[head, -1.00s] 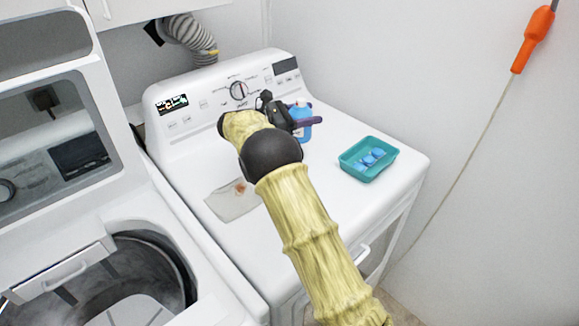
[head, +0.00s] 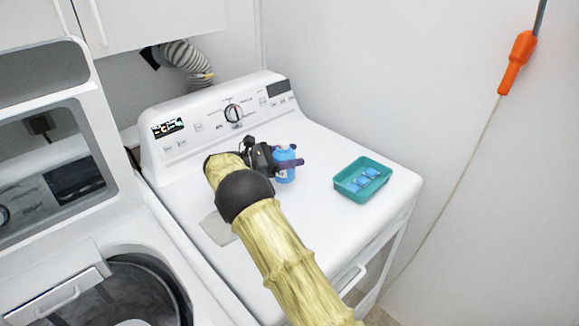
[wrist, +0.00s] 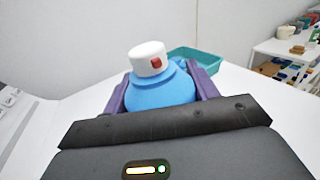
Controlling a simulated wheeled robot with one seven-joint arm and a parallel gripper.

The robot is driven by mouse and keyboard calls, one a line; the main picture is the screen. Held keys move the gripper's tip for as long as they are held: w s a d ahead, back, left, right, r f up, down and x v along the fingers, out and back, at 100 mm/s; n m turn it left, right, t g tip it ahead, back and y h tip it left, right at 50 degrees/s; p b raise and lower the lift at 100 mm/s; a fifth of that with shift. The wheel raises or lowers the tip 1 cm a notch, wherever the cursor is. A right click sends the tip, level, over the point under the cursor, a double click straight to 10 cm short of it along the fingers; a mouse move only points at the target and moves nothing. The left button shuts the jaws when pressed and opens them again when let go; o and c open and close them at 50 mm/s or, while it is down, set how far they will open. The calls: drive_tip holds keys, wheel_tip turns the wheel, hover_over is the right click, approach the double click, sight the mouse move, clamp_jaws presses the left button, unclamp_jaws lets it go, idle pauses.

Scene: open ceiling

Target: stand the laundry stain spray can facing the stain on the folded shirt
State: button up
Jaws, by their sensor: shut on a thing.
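The spray can (head: 284,174) is blue and stands on or just above the white dryer top; I cannot tell which. My gripper (head: 285,164) is shut on it, with a purple finger on each side. In the wrist view the can (wrist: 160,90) sits between the fingers of my gripper (wrist: 161,95), and its white cap (wrist: 149,58) has a red patch towards the camera. The folded shirt (head: 217,229) is a grey-beige piece lying on the dryer top left of my arm. My arm covers part of it, and its stain is hidden now.
A teal tray (head: 338,186) with several blue packets (head: 362,181) stands to the right on the dryer top (head: 320,225). The control panel (head: 200,127) rises behind. An open washer (head: 60,285) stands at the left. The dryer's front middle is clear.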

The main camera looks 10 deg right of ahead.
drive_tip(key=shift+f, duration=0.1)
wheel_tip(320, 180, down, 4)
drive_tip(key=shift+r+p, duration=0.2)
drive_tip(key=shift+p, duration=0.25)
drive_tip(key=shift+f+b, duration=0.2)
drive_tip(key=shift+b, duration=0.1)
drive_tip(key=o, duration=1.4)
drive_tip(key=shift+r, duration=0.1)
